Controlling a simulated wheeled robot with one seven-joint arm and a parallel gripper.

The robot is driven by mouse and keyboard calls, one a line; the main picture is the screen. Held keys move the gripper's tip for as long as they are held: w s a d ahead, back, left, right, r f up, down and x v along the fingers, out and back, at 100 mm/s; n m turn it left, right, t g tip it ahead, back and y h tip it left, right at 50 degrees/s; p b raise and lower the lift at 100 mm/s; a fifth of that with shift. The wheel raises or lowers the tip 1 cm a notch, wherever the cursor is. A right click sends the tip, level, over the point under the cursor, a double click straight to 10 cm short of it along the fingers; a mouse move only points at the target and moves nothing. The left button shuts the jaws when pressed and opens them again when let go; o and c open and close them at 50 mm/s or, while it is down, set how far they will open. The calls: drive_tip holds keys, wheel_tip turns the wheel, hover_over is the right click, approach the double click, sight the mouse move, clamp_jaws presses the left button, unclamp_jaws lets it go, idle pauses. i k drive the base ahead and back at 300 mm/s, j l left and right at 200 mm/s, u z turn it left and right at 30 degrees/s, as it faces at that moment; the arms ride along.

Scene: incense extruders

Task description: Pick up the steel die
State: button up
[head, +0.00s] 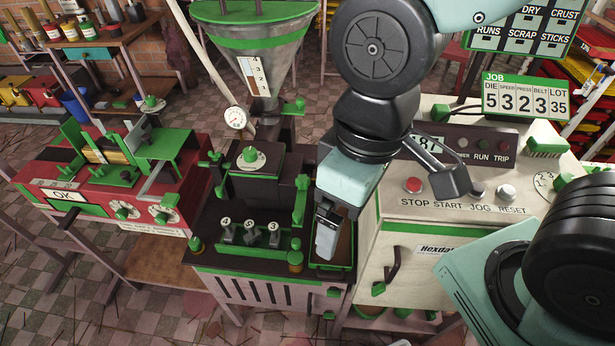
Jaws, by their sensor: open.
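Several small grey steel dies stand in a green-edged rack on the black extruder's front deck. The left die (226,230) carries a 4, the middle die (250,233) a number that is hard to read, and the right die (274,234) a 3. My gripper (326,246) points down over a green-rimmed brown tray (345,256) to the right of this rack, apart from the three dies. Its jaws are open, seen nearly edge-on. Whatever lies directly under or behind the jaws is hidden, so I cannot tell if a die is there.
A cream control cabinet (440,222) with buttons stands close to the right of my gripper. A job board (524,97) reads die 5. A metal hopper (255,50) rises behind the rack. A red machine (110,200) stands at the left.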

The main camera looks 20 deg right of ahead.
sight(254, 237)
drive_tip(key=j+u, duration=0.15)
drive_tip(key=u, duration=0.25)
drive_tip(key=j+u, duration=0.1)
drive_tip(key=u, duration=0.3)
drive_tip(key=i+j+u, duration=0.1)
drive_tip(key=u, duration=0.3)
drive_tip(key=j+u, duration=0.1)
drive_tip(key=u, duration=0.3)
drive_tip(key=i+l, duration=0.05)
